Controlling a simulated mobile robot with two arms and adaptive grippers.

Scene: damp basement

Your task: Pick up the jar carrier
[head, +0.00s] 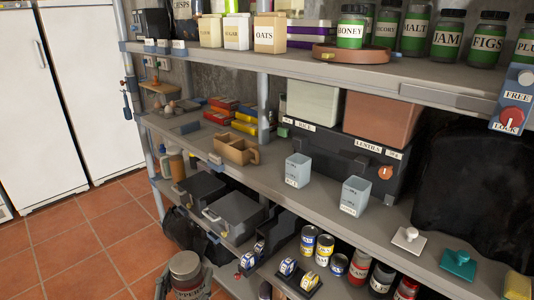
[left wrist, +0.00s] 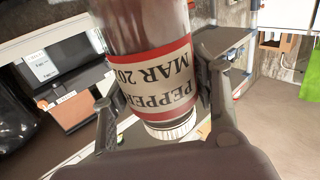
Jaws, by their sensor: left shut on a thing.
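My left gripper (head: 184,285) is at the bottom left of the head view, in front of the shelving. It is shut on a dark jar with a grey lid and a label reading PEPPER (head: 186,270). In the left wrist view the jar (left wrist: 145,35) is between the two fingers, its label upside down in the picture. A small wooden divided holder (head: 232,155) stands on the middle shelf and looks empty. I cannot tell for sure whether it is the jar carrier. My right gripper is not in view.
Labelled jars (head: 446,36) and canisters line the top shelf. Two pale cups (head: 298,170) stand on the middle shelf (head: 325,210) beside a dark case (head: 345,155). Tins (head: 325,248) crowd the lower shelf. Open tiled floor (head: 85,240) lies left, before white cabinets (head: 95,90).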

